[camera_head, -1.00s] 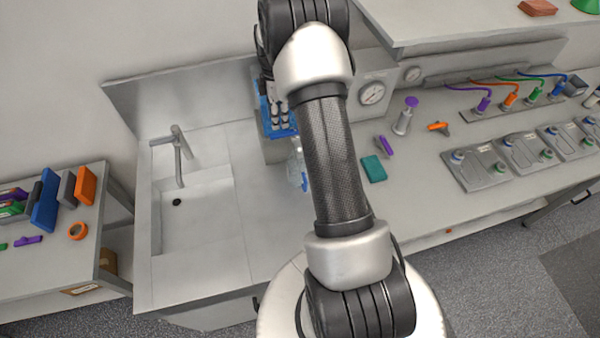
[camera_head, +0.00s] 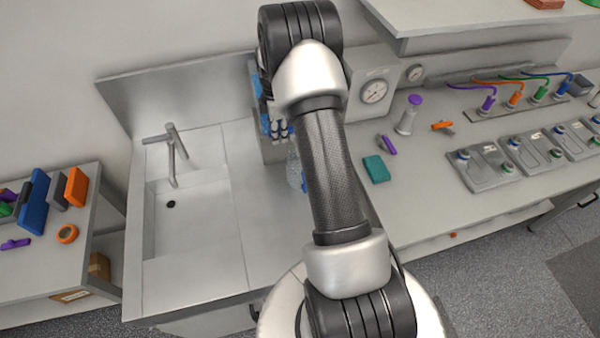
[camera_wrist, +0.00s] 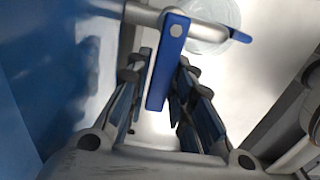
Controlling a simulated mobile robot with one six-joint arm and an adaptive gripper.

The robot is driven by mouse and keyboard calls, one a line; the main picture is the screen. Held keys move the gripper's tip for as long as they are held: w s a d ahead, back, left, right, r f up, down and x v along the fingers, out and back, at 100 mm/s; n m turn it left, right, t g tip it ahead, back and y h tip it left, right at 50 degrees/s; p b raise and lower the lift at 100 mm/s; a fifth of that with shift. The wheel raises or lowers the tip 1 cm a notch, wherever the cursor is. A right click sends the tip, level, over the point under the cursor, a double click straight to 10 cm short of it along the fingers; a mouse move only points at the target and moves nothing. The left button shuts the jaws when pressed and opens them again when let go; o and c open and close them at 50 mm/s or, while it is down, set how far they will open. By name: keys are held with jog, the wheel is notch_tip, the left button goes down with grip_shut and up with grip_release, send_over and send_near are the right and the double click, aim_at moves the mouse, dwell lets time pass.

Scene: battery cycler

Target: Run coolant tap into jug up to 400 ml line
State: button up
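A blue tap lever (camera_wrist: 167,62) hangs from a silver tap pipe (camera_wrist: 205,27) in the wrist view. My gripper (camera_wrist: 160,78) has its two fingers apart, one on each side of the lever. I see no clear contact with it. The clear jug (camera_wrist: 207,22) shows partly below the pipe, at the top of the wrist view; a blue strip is beside it. In the head view the jug (camera_head: 294,170) stands on the counter, partly hidden by my arm. My gripper (camera_head: 276,128) is small there, in front of the blue unit (camera_head: 257,88). The jug's level and 400 ml line cannot be made out.
A sink (camera_head: 190,215) with its own faucet (camera_head: 172,150) lies left of the jug. A teal block (camera_head: 376,169) and a purple-topped item (camera_head: 409,115) are on the bench to the right. A pressure gauge (camera_head: 374,92) is behind my arm's right side.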

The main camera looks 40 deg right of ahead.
dwell(0.4)
jog(key=s+n, duration=0.1)
jog(key=n, duration=0.1)
jog(key=s+n, duration=0.1)
jog(key=n, duration=0.1)
jog(key=s+n, duration=0.1)
jog(key=n, duration=0.1)
jog(key=shift+a+n+b, duration=0.25)
jog(key=shift+n+b, duration=0.05)
jog(key=shift+b, duration=0.1)
jog(key=shift+r, duration=0.1)
jog(key=n, duration=0.1)
jog(key=s+n, duration=0.1)
jog(key=n, duration=0.1)
jog(key=d+n, duration=0.1)
jog(key=shift+s+r+n, duration=0.1)
jog(key=shift+s+n, duration=0.2)
jog(key=shift+s, duration=0.05)
